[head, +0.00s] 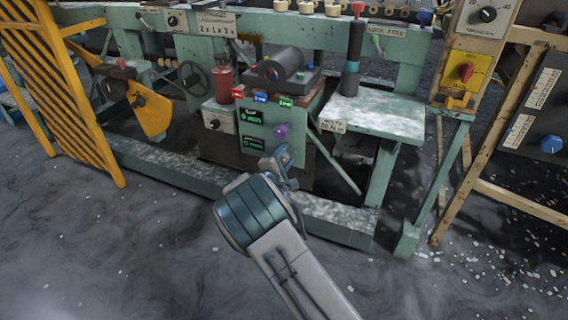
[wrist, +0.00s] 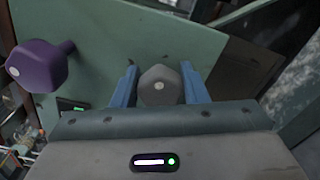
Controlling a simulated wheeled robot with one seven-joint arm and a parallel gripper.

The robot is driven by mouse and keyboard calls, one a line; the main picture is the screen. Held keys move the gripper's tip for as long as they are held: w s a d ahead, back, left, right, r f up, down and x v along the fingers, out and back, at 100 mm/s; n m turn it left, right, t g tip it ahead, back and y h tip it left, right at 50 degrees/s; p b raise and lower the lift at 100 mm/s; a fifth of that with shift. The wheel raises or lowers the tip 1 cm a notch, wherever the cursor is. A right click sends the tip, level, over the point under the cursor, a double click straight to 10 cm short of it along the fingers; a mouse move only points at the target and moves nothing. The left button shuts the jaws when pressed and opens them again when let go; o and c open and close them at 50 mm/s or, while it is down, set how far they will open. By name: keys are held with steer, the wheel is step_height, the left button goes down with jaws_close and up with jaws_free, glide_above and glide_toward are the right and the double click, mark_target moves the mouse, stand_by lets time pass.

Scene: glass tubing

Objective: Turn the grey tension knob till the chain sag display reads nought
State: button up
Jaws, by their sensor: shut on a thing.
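In the head view my gripper (head: 279,160) reaches the lower front of the green cabinet and hides the grey knob. Two small dark displays with green characters, an upper one (head: 252,117) and a lower one (head: 254,143), sit left of it. Their text is too small to read, so I cannot tell which shows chain sag.
A purple knob (head: 280,131) sits just above my gripper; it also shows left in the wrist view (wrist: 38,66). Red, blue and green tags line the cabinet's top edge. A green bench (head: 372,115) stands to the right, a yellow slatted guard (head: 75,90) at left. The front floor is open.

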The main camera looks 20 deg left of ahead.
steer(key=shift+f+m+b, duration=0.2)
steer(key=shift+m+b, duration=0.75)
steer(key=shift+m, duration=0.05)
steer(key=o, duration=0.9)
steer(key=shift+r, duration=0.1)
steer(key=shift+o, duration=0.2)
steer(key=shift+s, duration=0.1)
steer(key=s+a+p, duration=0.1)
steer(key=s+p, duration=0.3)
steer(key=s, duration=0.9)
steer(key=shift+s, duration=0.35)
